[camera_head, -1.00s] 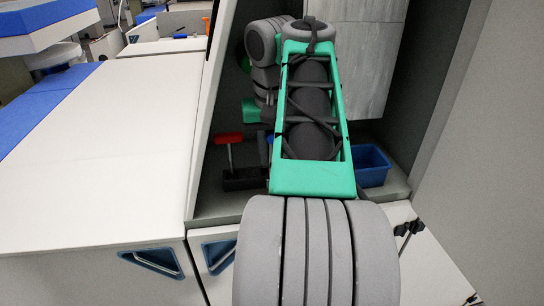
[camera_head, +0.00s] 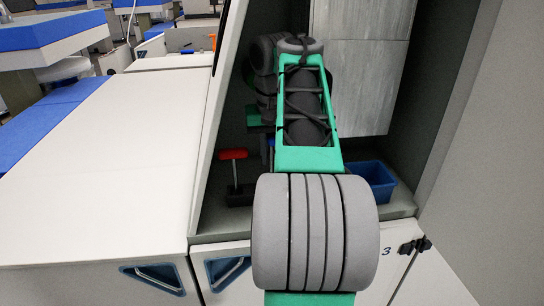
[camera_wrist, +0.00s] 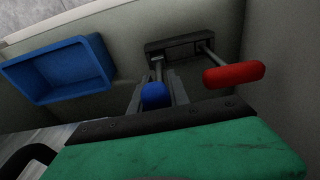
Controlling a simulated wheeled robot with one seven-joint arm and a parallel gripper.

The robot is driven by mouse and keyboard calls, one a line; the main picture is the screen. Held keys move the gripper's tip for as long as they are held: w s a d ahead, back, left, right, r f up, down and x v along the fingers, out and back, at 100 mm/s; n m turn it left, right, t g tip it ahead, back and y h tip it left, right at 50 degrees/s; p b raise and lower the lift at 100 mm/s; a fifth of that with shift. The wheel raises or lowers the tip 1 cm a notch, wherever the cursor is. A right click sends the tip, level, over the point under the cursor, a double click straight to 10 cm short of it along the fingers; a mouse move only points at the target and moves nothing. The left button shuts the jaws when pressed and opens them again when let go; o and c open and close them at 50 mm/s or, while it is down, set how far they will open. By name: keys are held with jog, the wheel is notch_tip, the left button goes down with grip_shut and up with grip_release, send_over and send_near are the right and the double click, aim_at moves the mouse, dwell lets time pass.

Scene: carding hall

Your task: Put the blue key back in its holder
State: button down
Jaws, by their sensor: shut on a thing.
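The blue key (camera_wrist: 154,95) is between the two fingers of my gripper (camera_wrist: 157,92), which is shut on it, in the wrist view. Its grey shaft points away from me, and its far end overlaps the left part of the dark holder block (camera_wrist: 182,47). I cannot tell whether the shaft end is inside the holder or just in front of it. A red key (camera_wrist: 233,75) stands in the right part of the holder. In the head view the holder (camera_head: 239,196) and the red key (camera_head: 232,155) show left of my arm; my gripper is hidden there.
A blue bin (camera_wrist: 62,68) lies left of the holder in the wrist view; it is right of my arm in the head view (camera_head: 376,180). Cabinet walls close in the alcove on both sides. A white worktop (camera_head: 95,180) stands to the left.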

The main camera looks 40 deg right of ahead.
jog(key=shift+f+b, duration=1.4)
jog(key=shift+f, duration=0.35)
jog(key=c, duration=1.2)
grip_release()
jog(key=shift+s, duration=0.1)
jog(key=shift+o, duration=0.2)
jog(key=shift+r, duration=0.1)
jog(key=r+p, duration=0.5)
jog(key=s+r+p, duration=0.1)
jog(key=r+p, duration=0.1)
jog(key=shift+a+r, duration=0.35)
